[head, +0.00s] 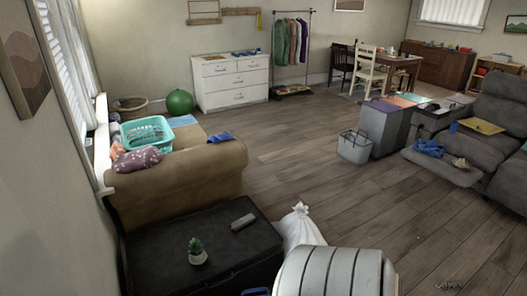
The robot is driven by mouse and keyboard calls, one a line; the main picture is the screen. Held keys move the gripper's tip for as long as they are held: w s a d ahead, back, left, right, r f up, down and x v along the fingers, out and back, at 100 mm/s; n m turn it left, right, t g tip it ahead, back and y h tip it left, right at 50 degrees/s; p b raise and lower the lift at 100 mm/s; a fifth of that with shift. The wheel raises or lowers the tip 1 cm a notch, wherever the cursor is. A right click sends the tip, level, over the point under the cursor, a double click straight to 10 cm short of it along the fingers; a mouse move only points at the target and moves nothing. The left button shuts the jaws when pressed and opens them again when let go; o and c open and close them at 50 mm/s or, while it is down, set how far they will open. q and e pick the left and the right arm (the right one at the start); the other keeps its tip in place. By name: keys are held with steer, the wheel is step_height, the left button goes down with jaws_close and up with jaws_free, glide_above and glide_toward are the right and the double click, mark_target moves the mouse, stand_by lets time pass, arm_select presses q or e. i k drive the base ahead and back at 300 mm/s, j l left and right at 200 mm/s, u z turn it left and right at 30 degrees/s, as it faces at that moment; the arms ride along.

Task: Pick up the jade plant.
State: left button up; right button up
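The jade plant (196,250) is a small green plant in a little white pot. It stands upright on a black chest-like table (150,262) at the lower left of the head view. Nothing covers it, and bare tabletop surrounds it. Neither of my grippers shows in this view, so nothing of mine is seen touching the plant.
A dark remote-like object (242,222) lies behind and right of the plant. A white sack (299,229) stands right of the table, beside a large pale ribbed shape (335,275). A tan sofa (185,180) stands behind. The wooden floor (400,230) is largely open.

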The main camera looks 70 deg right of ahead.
mark_target(198, 256)
steer(key=z, duration=1.55)
